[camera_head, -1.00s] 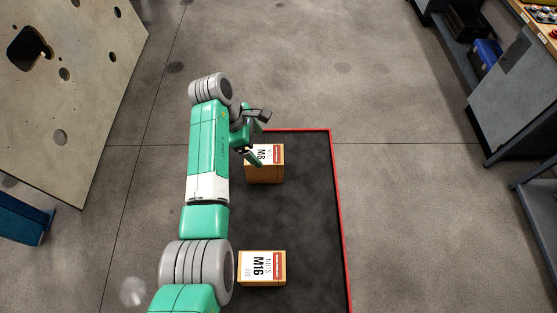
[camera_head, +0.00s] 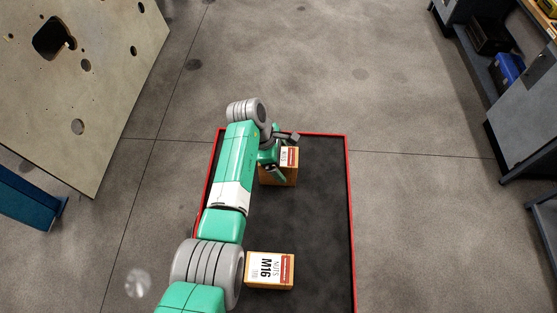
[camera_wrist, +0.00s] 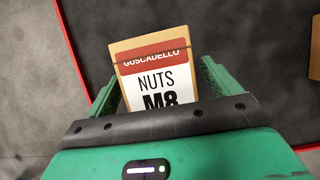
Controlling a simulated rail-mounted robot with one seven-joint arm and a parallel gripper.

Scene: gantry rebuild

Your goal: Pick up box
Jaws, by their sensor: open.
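A cardboard box labelled NUTS M8 (camera_head: 289,177) stands on the black mat (camera_head: 318,215), partly hidden behind my gripper in the head view. My gripper (camera_head: 283,155) is over this box. In the wrist view the M8 box (camera_wrist: 160,68) lies between the two green fingers of my open gripper (camera_wrist: 160,88), its near part hidden by the gripper body. A second box labelled NUTS M16 (camera_head: 268,270) stands on the mat nearer the bottom of the head view, beside my arm.
The mat has a red border (camera_head: 350,200). A corner of another box (camera_wrist: 315,50) shows at the right edge of the wrist view. A large panel with holes (camera_head: 85,80) stands at the left, and grey benches (camera_head: 525,110) at the right. The mat's right half is clear.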

